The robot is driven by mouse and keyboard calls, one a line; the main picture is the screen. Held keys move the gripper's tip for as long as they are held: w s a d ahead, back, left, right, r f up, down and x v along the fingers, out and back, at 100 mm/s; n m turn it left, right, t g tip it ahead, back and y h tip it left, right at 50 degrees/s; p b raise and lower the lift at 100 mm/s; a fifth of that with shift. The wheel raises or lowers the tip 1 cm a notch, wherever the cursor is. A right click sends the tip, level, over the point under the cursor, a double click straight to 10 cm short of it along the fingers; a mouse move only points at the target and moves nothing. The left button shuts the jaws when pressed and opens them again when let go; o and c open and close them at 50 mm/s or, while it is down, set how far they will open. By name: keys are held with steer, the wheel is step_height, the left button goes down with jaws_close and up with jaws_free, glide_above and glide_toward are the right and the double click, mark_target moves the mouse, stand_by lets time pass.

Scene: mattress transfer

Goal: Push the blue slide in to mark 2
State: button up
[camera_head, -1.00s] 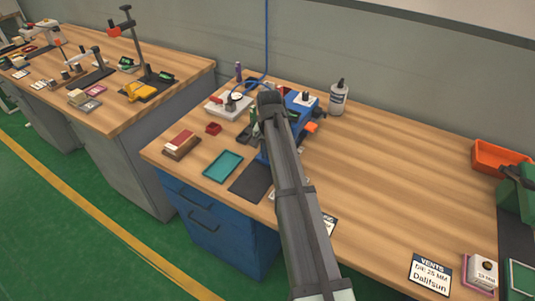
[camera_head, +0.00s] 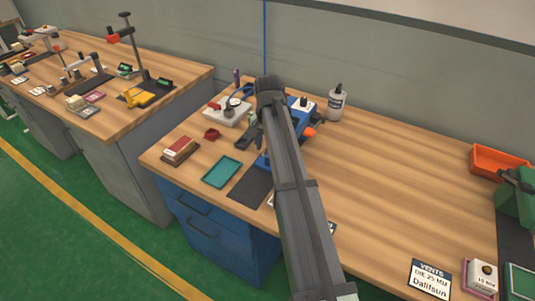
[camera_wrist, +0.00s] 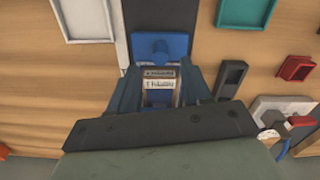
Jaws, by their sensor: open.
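Between my fingers are a pale strip with small printed marks (camera_wrist: 160,82) and a smaller blue piece (camera_wrist: 160,98). I cannot read the marks or tell which blue part is the slide. My fingers stand apart on either side of the strip. Contact is unclear. In the head view my arm covers much of the blue fixture (camera_head: 299,125), and my fingertips are hidden.
A teal tray (camera_head: 221,171) and a brown-and-red block (camera_head: 180,150) lie left of the mat. A red piece (camera_head: 211,134) and a white device (camera_head: 226,111) stand behind them. A bottle (camera_head: 336,103) stands right of the fixture. The bench's middle right is clear.

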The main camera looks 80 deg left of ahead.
step_height(320, 180, up, 8)
steer(key=shift+f, duration=0.25)
stand_by(0.5)
